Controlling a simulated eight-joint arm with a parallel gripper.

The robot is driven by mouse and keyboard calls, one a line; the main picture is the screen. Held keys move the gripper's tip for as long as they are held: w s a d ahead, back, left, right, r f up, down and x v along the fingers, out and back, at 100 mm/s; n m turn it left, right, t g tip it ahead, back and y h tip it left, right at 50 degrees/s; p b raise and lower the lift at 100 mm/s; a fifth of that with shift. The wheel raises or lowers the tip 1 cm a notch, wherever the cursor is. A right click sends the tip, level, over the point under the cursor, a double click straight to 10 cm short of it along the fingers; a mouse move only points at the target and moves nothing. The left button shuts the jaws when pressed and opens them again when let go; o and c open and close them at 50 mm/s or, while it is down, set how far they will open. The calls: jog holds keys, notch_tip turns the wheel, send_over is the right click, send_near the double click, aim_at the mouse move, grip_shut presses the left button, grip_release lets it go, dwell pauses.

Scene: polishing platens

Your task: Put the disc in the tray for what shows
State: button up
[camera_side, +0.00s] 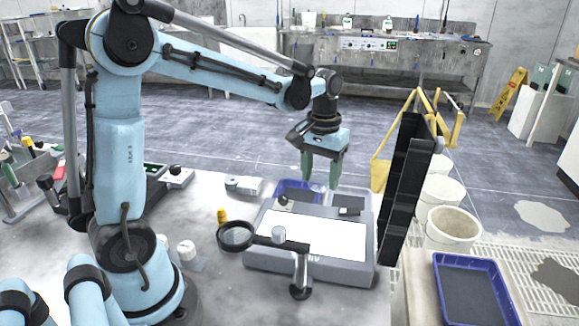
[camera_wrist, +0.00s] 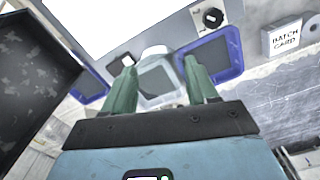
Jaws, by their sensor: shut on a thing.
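My gripper (camera_side: 322,168) points down behind the light box (camera_side: 262,262), its green fingers above the row of trays. In the wrist view, my gripper (camera_wrist: 158,68) is shut on a pale rounded thing (camera_wrist: 155,51), which looks like the disc; the fingers partly frame it and its face cannot be read. A grey tray (camera_wrist: 157,78) with a pale rim shows beneath and between the fingers. A blue tray (camera_wrist: 236,66) lies to its right and another blue tray (camera_wrist: 93,99) to its left. In the side view one blue tray (camera_side: 284,185) shows behind the light box.
A tall dark panel (camera_side: 404,190) stands right of the light box, close to my gripper. A magnifier (camera_side: 236,236) on a stand is in front. Another blue tray (camera_side: 440,262) and white buckets (camera_side: 453,228) are at the right.

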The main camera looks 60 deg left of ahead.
send_over(297, 198)
notch_tip(297, 198, down, 7)
jog(key=shift+w+r, duration=0.1)
jog(key=shift+r, duration=0.1)
jog(key=shift+f, duration=2.05)
jog(key=shift+f, duration=0.1)
jog(key=o, duration=0.9)
jog(key=shift+o, duration=0.2)
